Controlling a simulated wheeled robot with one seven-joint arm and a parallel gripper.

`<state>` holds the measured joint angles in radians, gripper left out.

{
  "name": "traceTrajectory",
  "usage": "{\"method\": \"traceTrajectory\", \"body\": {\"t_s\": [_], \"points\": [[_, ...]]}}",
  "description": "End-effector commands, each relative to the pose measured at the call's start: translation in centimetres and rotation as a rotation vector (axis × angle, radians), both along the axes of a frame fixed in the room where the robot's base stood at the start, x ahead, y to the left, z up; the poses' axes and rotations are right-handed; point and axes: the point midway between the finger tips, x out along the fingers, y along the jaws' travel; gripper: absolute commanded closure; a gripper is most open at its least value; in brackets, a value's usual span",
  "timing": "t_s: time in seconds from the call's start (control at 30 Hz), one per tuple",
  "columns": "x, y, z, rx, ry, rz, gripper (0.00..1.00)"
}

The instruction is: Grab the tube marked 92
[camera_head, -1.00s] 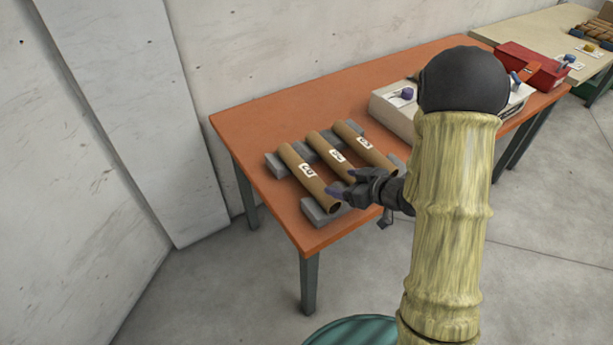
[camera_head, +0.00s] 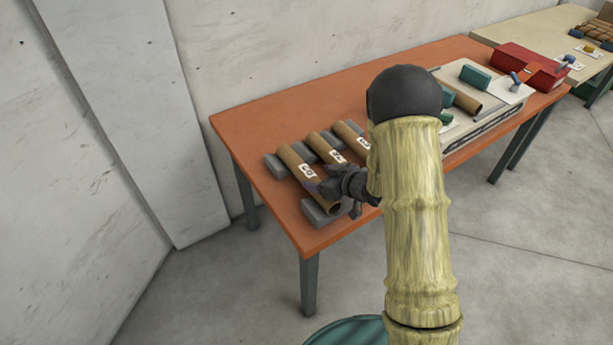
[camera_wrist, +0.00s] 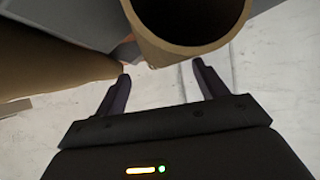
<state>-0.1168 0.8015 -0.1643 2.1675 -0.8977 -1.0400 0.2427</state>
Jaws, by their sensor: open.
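Three brown cardboard tubes lie side by side across grey supports on the orange table: a left tube (camera_head: 293,162), a middle tube (camera_head: 321,145) and a right tube (camera_head: 346,132). Each has a white label with dark marks; I cannot read for sure which says 92. My gripper (camera_head: 327,190) is open and empty at the near ends of the tubes, covering part of them. In the wrist view the fingers (camera_wrist: 161,71) are spread below the open end of one tube (camera_wrist: 150,40). Another tube (camera_wrist: 50,65) lies to the left there.
The grey supports (camera_head: 322,212) hold the tubes near the table's front left corner. A pale machine (camera_head: 482,122) with a tube and green parts stands to the right, beside a red box (camera_head: 525,66). The orange table (camera_head: 262,115) is bare behind the tubes.

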Motion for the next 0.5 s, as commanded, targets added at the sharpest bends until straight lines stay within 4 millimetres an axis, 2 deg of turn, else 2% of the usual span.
{"method": "traceTrajectory", "body": {"t_s": [0.2,0.5], "points": [[2.0,2.2,-1.4,-0.002,0.002,0.002,0.28],[2.5,2.7,-1.8,0.000,0.001,0.000,0.28]]}}
